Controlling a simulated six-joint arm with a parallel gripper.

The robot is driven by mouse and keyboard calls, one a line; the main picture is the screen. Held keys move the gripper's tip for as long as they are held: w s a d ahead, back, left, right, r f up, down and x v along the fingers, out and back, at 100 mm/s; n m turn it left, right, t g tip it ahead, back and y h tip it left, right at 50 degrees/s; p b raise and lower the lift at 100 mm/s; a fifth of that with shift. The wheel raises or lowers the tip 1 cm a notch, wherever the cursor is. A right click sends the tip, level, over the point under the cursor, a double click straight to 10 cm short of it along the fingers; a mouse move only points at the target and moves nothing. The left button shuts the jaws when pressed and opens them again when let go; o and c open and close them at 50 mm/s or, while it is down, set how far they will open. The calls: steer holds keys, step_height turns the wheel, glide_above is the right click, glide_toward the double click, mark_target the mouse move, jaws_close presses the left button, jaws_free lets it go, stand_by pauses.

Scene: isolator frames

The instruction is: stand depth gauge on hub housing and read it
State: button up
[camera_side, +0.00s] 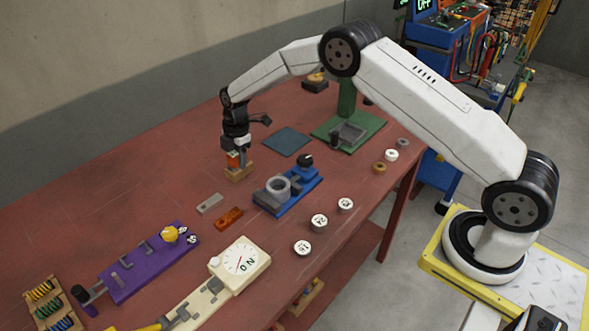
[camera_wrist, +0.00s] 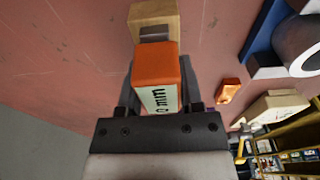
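The depth gauge (camera_wrist: 155,65) is an orange block with a white face marked "mm" and a 0. In the wrist view the fingers of my gripper (camera_wrist: 158,92) lie against both its sides. My gripper (camera_side: 236,148) points down in the side view, with the orange gauge (camera_side: 233,159) below it. The gauge's lower end is at a wooden block (camera_side: 239,173); whether it still rests in the block I cannot tell. The hub housing (camera_side: 278,187) is a grey ring on a blue base, right of and nearer than the gripper. It shows partly in the wrist view (camera_wrist: 301,46).
An orange block (camera_side: 229,217) and a grey bar (camera_side: 209,203) lie in front of the gripper. White numbered discs (camera_side: 319,222) stand right of the housing. A cream dial gauge (camera_side: 243,263) and a purple fixture (camera_side: 145,268) are nearer. A dark blue mat (camera_side: 286,141) lies behind.

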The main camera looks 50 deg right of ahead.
jaws_close()
steer(key=shift+r, duration=0.1)
steer(key=shift+r, duration=0.75)
steer(key=s+r, duration=1.1)
steer(key=s, duration=0.3)
steer(key=shift+d+r, duration=0.15)
steer(key=shift+d, duration=0.2)
